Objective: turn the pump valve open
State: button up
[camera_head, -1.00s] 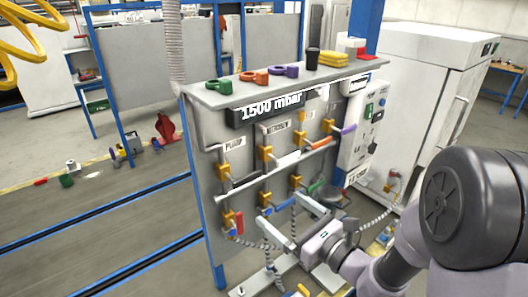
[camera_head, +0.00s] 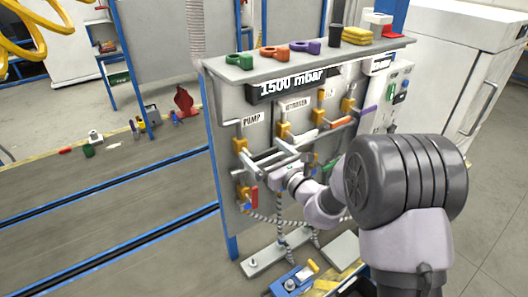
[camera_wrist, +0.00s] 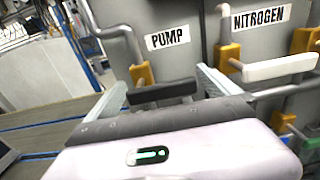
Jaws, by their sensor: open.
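The pump valve has a yellow body (camera_head: 240,144) under the PUMP label on the panel's left side; in the wrist view its yellow body (camera_wrist: 142,75) is partly hidden. Its dark handle (camera_wrist: 162,92) points sideways to the right, roughly level. My gripper (camera_head: 261,149) is at the panel just below and right of the PUMP label. In the wrist view my gripper (camera_wrist: 161,77) is open, with one finger left and one right of the dark handle. The handle appears between the fingers; I cannot tell whether either touches it.
The nitrogen valve's white handle (camera_wrist: 280,67) is close to my right finger. A red-handled valve (camera_head: 254,196) sits below. The panel's top shelf (camera_head: 225,70) holds coloured rings and a black cup. A blue tool (camera_head: 292,282) lies on the floor in front.

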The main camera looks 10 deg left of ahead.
jog(key=c, duration=1.8)
jog(key=shift+c, duration=0.2)
